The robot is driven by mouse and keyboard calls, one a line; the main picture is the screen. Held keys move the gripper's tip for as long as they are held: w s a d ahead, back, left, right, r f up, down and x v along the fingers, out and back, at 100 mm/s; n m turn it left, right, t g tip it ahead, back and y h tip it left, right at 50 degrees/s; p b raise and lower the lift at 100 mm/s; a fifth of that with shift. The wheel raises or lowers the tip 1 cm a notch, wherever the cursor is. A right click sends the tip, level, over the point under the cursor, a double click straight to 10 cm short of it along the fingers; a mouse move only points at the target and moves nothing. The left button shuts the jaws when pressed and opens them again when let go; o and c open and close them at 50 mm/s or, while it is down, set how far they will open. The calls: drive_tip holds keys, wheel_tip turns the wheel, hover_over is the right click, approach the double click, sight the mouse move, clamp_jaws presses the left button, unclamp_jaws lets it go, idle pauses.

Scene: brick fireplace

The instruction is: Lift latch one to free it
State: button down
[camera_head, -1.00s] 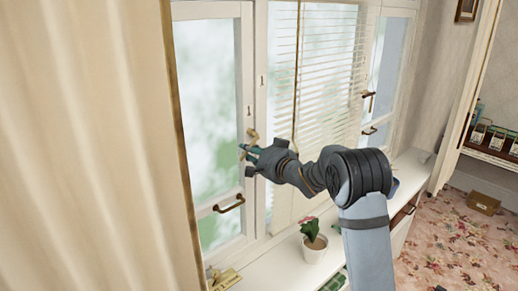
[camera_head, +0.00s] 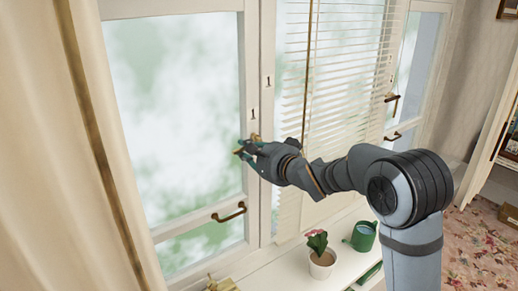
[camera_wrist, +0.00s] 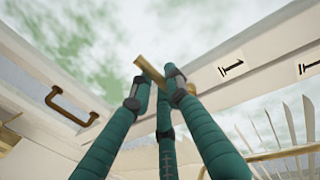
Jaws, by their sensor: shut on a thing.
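Latch one is a small brass lever (camera_wrist: 149,68) on the white window frame, beside a printed "1". In the wrist view it runs diagonally between the fingertips of my gripper (camera_wrist: 157,86). The gripper has teal fingers with dark tips and is shut on the latch. In the head view my gripper (camera_head: 243,150) is at the edge of the left window sash, and a bit of the brass latch (camera_head: 255,137) shows just above it. The fingers hide part of the latch, so its exact angle is hard to tell.
A brass handle (camera_head: 229,212) sits low on the left sash. White blinds (camera_head: 345,80) hang to the right. A potted plant (camera_head: 321,258) and a green watering can (camera_head: 362,236) stand on the sill below. A cream curtain (camera_head: 40,160) hangs at left.

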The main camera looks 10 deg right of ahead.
idle(0.4)
drive_tip(key=c, duration=1.7)
unclamp_jaws()
drive_tip(key=shift+r, duration=0.1)
drive_tip(key=shift+s+d, duration=0.1)
drive_tip(key=v, duration=1.2)
drive_tip(key=x, duration=1.2)
drive_tip(key=shift+w, duration=0.2)
drive_tip(key=shift+s, duration=0.15)
